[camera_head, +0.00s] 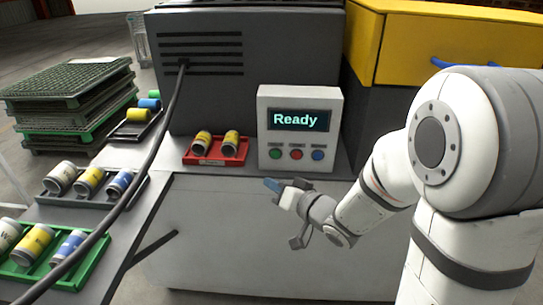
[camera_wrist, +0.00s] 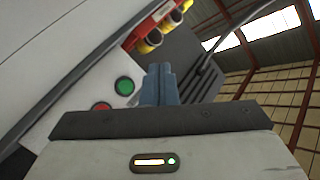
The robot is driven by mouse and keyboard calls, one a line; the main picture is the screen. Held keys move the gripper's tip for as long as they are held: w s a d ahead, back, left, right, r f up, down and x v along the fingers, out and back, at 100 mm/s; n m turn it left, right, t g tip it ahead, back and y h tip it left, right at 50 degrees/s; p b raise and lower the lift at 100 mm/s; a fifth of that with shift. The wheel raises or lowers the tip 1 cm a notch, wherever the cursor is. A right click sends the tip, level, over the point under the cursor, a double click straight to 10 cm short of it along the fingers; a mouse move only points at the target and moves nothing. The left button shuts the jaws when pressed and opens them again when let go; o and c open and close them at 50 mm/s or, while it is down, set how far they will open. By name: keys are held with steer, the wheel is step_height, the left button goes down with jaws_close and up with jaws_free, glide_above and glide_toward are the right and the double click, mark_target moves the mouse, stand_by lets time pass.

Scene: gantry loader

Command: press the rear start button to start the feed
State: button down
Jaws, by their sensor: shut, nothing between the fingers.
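A white control box (camera_head: 299,131) stands on the grey machine top, and its screen (camera_head: 298,119) reads "Ready". Below the screen sit a green button (camera_head: 276,152), a red button (camera_head: 296,154) and a blue button (camera_head: 317,155). No label tells which one is the rear start button. My gripper (camera_head: 272,185) has its blue fingers shut and empty, in front of and below the button row, apart from it. In the wrist view the fingers (camera_wrist: 161,84) point up, just right of the green button (camera_wrist: 124,86) and the red button (camera_wrist: 101,106). The blue button is hidden there.
A red tray (camera_head: 215,160) with two yellow cans sits left of the box. A black cable (camera_head: 150,165) hangs across the left side. Can trays, including a green one (camera_head: 95,262), and stacked pallets (camera_head: 70,90) stand left. A yellow cabinet (camera_head: 420,50) is behind right.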

mark_target(275, 154)
steer(key=shift+w+d, duration=0.15)
steer(key=shift+d, duration=0.15)
steer(key=shift+w+d+p, duration=0.1)
steer(key=shift+w+p, duration=0.3)
steer(key=shift+w, duration=3.9)
steer(key=shift+w, duration=0.1)
steer(key=shift+w, duration=0.3)
